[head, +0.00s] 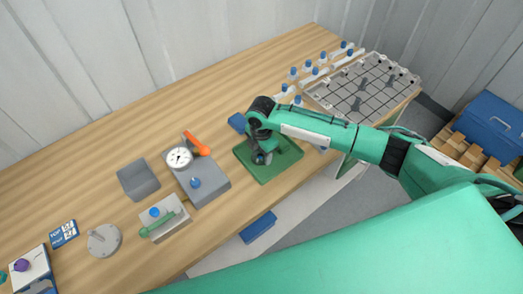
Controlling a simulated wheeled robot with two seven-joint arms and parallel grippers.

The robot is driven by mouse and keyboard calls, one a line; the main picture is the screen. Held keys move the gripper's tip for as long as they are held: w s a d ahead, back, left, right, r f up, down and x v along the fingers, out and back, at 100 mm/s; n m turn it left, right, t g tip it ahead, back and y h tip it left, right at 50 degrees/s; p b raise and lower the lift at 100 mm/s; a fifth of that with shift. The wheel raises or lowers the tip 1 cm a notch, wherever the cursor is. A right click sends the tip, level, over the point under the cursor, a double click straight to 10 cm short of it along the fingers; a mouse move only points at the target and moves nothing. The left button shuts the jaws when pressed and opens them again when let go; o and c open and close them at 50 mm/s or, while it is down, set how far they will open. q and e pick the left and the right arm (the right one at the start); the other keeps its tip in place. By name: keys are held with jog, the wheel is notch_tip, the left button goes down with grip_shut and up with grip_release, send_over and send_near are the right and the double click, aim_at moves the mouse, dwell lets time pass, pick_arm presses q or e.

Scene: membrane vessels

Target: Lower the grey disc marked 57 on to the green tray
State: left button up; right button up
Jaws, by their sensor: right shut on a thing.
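My right gripper (262,157) reaches in from the right and points down over the green tray (285,169). It is shut on a small grey thing, which I take to be the grey disc. The fingers hide most of it, and no number can be read on it. I cannot tell whether it touches the tray or hangs just above it. The tray lies flat on the wooden table, partly covered by the gripper and arm. My left gripper is not in view.
Left of the tray stand a grey block with a round gauge (179,157) and an orange handle (197,144), an open grey box (138,180) and a grey round lid (103,240). A gridded rack (375,84) and several blue-capped bottles stand at the back right.

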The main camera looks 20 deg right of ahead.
jog(key=o, duration=1)
jog(key=shift+o, duration=0.2)
jog(key=shift+r, duration=0.1)
notch_tip(320, 180, up, 14)
jog(key=b, duration=0.3)
jog(key=shift+f, duration=0.25)
